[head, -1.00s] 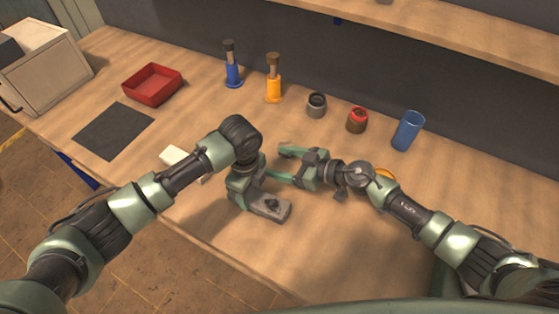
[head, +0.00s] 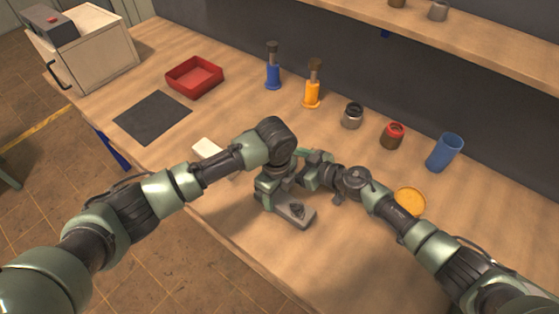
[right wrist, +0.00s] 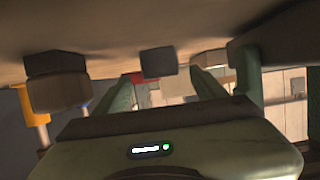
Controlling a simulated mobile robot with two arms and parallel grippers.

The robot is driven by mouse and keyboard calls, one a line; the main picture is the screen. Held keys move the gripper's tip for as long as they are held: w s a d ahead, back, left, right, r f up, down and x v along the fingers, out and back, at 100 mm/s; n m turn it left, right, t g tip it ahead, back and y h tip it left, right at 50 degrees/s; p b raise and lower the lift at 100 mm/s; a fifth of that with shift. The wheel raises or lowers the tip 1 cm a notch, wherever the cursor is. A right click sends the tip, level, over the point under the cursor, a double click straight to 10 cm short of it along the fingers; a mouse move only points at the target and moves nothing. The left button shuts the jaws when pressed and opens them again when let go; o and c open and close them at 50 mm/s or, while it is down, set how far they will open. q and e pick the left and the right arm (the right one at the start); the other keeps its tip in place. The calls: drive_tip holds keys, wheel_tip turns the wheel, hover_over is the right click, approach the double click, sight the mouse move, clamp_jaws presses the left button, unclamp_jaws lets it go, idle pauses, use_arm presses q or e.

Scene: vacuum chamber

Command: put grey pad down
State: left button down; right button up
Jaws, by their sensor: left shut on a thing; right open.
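My left gripper (head: 274,198) is shut on the grey pad (head: 302,222), a flat grey block with a dark part on top. The pad is low over the front middle of the table, and I cannot tell whether it touches the wood. My right gripper (head: 308,172) is just behind the left one, its fingers mostly hidden in the head view. In the right wrist view its two green fingers (right wrist: 160,92) are apart.
A dark mat (head: 152,117) and a red tray (head: 194,77) are at the left, with a pale block (head: 207,147) nearer.

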drive_tip(key=x, duration=0.3)
drive_tip(key=shift+w+a, duration=0.1)
drive_tip(key=shift+a, duration=0.2)
drive_tip(key=shift+d, duration=0.1)
drive_tip(key=c, duration=0.3)
clamp_jaws()
drive_tip(key=shift+r, duration=0.4)
drive_tip(key=v, duration=0.2)
drive_tip(key=f+v, duration=0.1)
drive_tip(key=v, duration=0.5)
drive_tip(key=shift+s+d+f, duration=0.25)
drive_tip(key=shift+d, duration=0.05)
wheel_tip(320, 180, up, 13)
